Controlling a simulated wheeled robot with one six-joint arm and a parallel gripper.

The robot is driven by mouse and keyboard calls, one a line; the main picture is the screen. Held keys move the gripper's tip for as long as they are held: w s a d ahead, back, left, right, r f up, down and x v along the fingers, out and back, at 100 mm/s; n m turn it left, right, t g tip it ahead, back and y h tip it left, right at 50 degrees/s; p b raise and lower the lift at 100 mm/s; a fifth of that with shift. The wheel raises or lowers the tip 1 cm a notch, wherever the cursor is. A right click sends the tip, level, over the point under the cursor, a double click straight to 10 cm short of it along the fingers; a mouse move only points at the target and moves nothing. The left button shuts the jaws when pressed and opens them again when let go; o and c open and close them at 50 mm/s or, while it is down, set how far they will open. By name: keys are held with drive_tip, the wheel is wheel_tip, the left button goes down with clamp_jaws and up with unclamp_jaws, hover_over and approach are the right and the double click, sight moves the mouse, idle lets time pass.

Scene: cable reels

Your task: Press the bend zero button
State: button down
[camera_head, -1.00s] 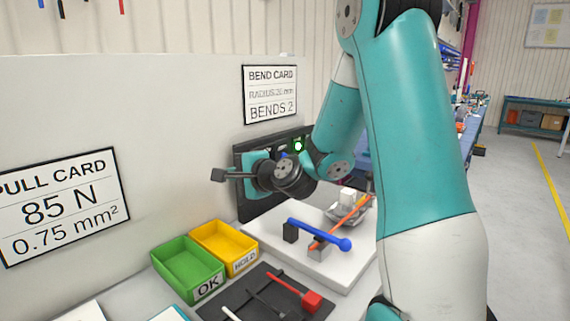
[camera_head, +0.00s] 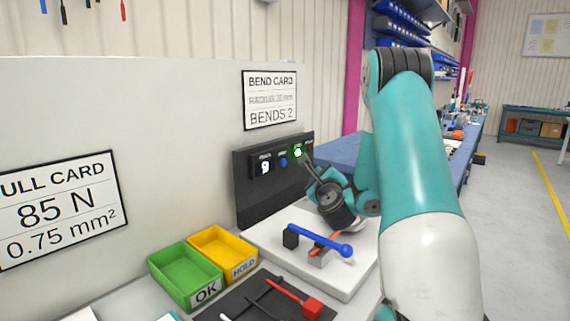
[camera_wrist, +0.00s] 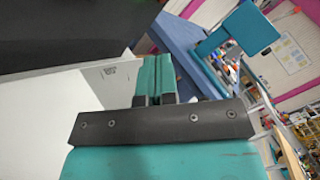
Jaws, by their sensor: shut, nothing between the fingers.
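A black panel (camera_head: 262,205) stands against the white wall behind a white base plate.
A blue lever (camera_head: 318,240) and an orange-red strip lie on the white base plate (camera_head: 345,282) below my gripper. Green (camera_head: 172,290) and yellow (camera_head: 207,262) bins and a dark mat with tools are in front. The bend card (camera_head: 270,98) hangs above the panel.

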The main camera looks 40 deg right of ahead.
sight(284, 162)
drive_tip(key=w+p, duration=0.8)
drive_tip(key=p, duration=0.7)
drive_tip(key=shift+w+a, duration=0.3)
drive_tip(key=shift+a, duration=0.1)
drive_tip(key=shift+w+r+p, duration=0.15)
drive_tip(key=shift+w+p, duration=0.05)
drive_tip(key=shift+p, duration=0.7)
idle(0.8)
drive_tip(key=shift+w+p, duration=0.25)
drive_tip(key=shift+p, duration=0.4)
drive_tip(key=shift+w+p, duration=0.45)
drive_tip(key=shift+p, duration=1.2)
idle(1.1)
drive_tip(key=shift+s+f+b, duration=0.15)
drive_tip(key=shift+f+b, duration=0.1)
drive_tip(key=shift+b, duration=0.5)
drive_tip(key=s+b, duration=0.1)
drive_tip(key=b, duration=0.2)
